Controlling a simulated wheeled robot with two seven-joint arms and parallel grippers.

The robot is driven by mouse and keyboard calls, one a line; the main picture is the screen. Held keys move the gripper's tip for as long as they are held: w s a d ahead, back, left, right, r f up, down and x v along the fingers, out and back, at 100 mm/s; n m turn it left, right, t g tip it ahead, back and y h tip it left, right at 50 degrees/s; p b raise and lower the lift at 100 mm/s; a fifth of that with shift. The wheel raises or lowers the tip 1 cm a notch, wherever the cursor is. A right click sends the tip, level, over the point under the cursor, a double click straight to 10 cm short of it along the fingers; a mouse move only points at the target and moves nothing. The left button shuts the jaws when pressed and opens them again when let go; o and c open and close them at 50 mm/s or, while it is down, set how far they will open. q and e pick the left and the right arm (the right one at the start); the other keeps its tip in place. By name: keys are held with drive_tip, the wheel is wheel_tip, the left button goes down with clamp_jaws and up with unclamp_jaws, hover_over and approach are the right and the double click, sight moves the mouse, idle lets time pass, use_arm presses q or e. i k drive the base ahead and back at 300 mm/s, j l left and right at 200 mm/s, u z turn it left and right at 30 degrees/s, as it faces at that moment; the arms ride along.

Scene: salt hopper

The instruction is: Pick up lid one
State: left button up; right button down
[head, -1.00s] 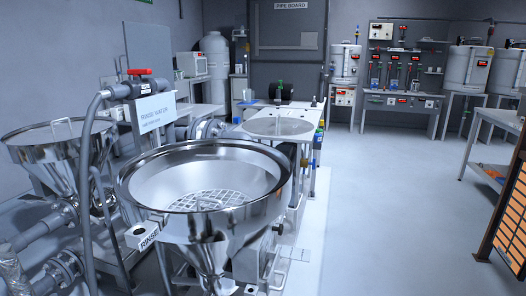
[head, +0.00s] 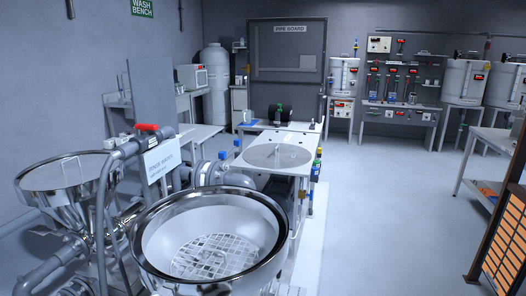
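No label reading lid one is legible. A flat, round grey disc (head: 277,156) lies on the white bench top (head: 262,136) beyond the near hopper; it looks like a lid, but I cannot tell for sure. The near steel hopper (head: 153,222) is open at the top, with a grid (head: 215,256) visible inside it. Neither of my grippers is in view.
A grey pipe with a red-handled valve (head: 147,127) and a rinse water sign (head: 161,159) rises between the hoppers. A dark-framed rack (head: 499,222) stands at the right edge. Tanks and a pump bench (head: 400,112) line the back. The middle floor (head: 385,220) is clear.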

sight(272, 156)
drive_tip(key=i+l+z, duration=0.15)
drive_tip(key=l, duration=0.2)
drive_tip(key=i+l+z, duration=0.1)
drive_tip(key=l, duration=0.25)
drive_tip(key=i+l+z, duration=0.2)
drive_tip(key=i+l, duration=0.25)
drive_tip(key=i+l+z, duration=0.15)
drive_tip(key=i+l, duration=0.15)
drive_tip(key=i, duration=0.25)
drive_tip(key=i+l+z, duration=0.2)
drive_tip(key=i, duration=0.35)
drive_tip(key=l, duration=0.1)
